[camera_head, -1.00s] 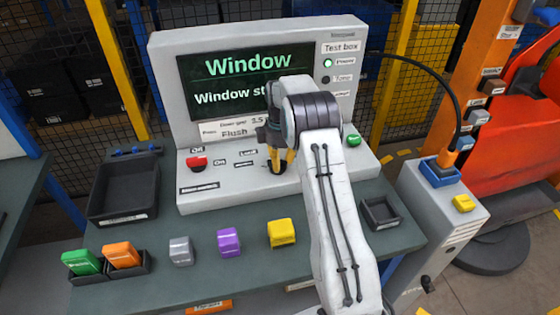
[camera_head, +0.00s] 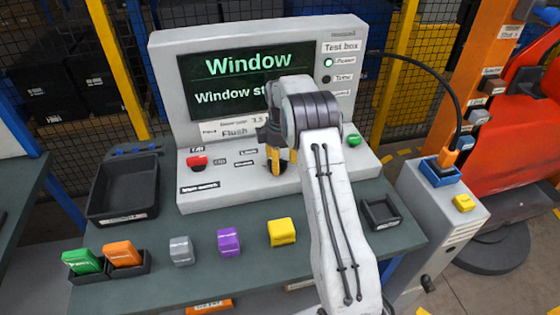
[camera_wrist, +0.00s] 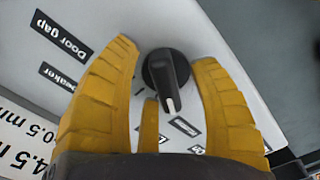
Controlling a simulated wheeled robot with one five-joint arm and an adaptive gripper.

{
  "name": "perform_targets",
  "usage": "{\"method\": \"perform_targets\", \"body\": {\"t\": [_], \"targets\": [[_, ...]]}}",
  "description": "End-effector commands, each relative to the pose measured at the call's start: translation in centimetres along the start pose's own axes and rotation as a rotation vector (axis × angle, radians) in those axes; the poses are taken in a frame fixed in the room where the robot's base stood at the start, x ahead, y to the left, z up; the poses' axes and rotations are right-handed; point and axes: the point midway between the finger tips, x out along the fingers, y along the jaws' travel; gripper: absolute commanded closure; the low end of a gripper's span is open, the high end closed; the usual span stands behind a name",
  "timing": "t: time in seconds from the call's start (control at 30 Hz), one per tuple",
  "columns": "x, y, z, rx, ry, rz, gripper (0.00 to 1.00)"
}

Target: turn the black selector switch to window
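The black selector switch (camera_wrist: 166,78) is a round knob with a white pointer line, on the light panel of the test box (camera_head: 340,185). In the wrist view, the line points down and slightly right, towards small labels I cannot read. My gripper (camera_wrist: 165,62) is open, with its yellow fingers on either side of the knob and a narrow gap at each side. In the head view, my gripper (camera_head: 279,164) is over the panel and hides most of the switch. The screen (camera_head: 225,85) reads "Window" in green, with a partly hidden line below.
A red button (camera_head: 196,161) is left of the switch and a green button (camera_head: 353,140) is right. Purple (camera_head: 228,241), grey (camera_head: 181,251) and yellow (camera_head: 282,232) blocks lie on the bench in front. An empty black tray (camera_head: 125,188) stands at the left.

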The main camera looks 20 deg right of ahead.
Motion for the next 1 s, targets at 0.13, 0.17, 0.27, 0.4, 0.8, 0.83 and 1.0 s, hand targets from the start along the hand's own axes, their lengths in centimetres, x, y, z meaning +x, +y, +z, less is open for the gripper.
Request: {"method": "perform_targets", "body": {"t": [0.13, 0.17, 0.27, 0.4, 0.8, 0.83, 1.0], "targets": [[-0.1, 0.1, 0.0, 0.001, 0.001, 0.002, 0.44], [-0.1, 0.1, 0.0, 0.001, 0.001, 0.002, 0.44], [-0.3, 0.1, 0.0, 0.001, 0.002, 0.003, 0.44], [-1.4, 0.2, -0.1, 0.001, 0.003, 0.006, 0.44], [-8.0, 0.1, -0.1, 0.001, 0.003, 0.006, 0.44], [-8.4, 0.1, -0.1, 0.001, 0.003, 0.006, 0.44], [-10.5, 0.1, -0.1, 0.000, 0.002, 0.004, 0.44]]}}
